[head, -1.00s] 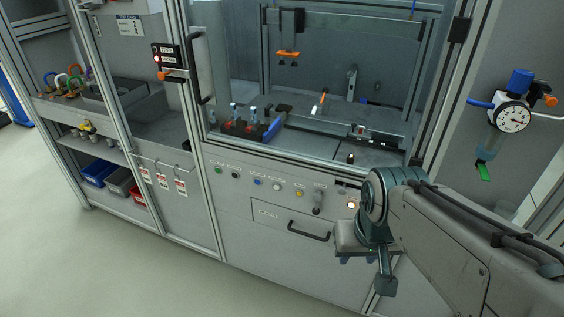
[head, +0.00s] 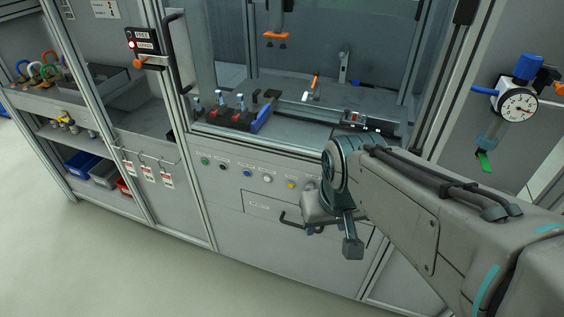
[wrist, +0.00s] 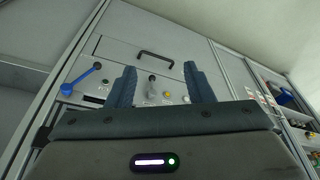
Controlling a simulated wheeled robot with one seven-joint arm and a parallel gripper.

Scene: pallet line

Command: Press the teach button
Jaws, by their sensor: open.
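A row of panel buttons runs across the cabinet front below the window in the head view: green (head: 205,160), black (head: 222,166), blue (head: 246,173), white (head: 266,179) and yellow (head: 291,184). Their labels are too small to read, so I cannot tell which is the teach button. My arm hides the row's right end. My gripper (wrist: 160,66) is open and empty in the wrist view, its fingers apart before the panel. Between them show a grey lever switch (wrist: 152,82) and a yellow button (wrist: 167,95). No contact is visible.
A drawer handle (head: 289,219) protrudes below the buttons; it also shows in the wrist view (wrist: 156,54). A blue lever (wrist: 82,79) is at the wrist view's left. A door handle (head: 178,55) and gauge (head: 518,104) flank the window. The floor at left is clear.

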